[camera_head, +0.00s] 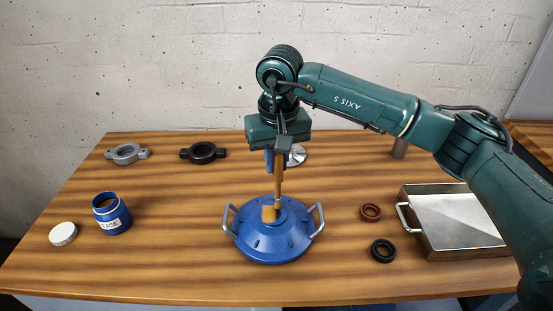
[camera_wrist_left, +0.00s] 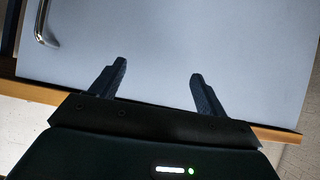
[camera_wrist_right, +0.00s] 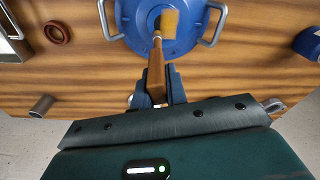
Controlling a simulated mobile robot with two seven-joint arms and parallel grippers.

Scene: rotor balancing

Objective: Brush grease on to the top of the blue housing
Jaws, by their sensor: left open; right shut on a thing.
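The blue housing (camera_head: 262,245) stands in the middle of the table, a round domed body with a grey handle on each side. It also shows in the right wrist view (camera_wrist_right: 190,38). My right gripper (camera_head: 280,158) is above and behind it, shut on the wooden handle of a brush (camera_wrist_right: 156,72). The brush points down, its tan bristles at the raised centre of the housing top; I cannot tell if they touch. The blue grease jar (camera_head: 112,217) stands open at the left, its white lid (camera_head: 63,234) beside it. My left gripper (camera_wrist_left: 160,85) is open and empty, facing a pale grey panel.
A metal tray (camera_head: 408,222) stands at the right. A brown ring (camera_head: 370,212) and a black ring (camera_head: 383,250) lie between it and the housing. A grey bracket (camera_head: 126,153) and a black bracket (camera_head: 203,153) lie at the back left. The front left table is clear.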

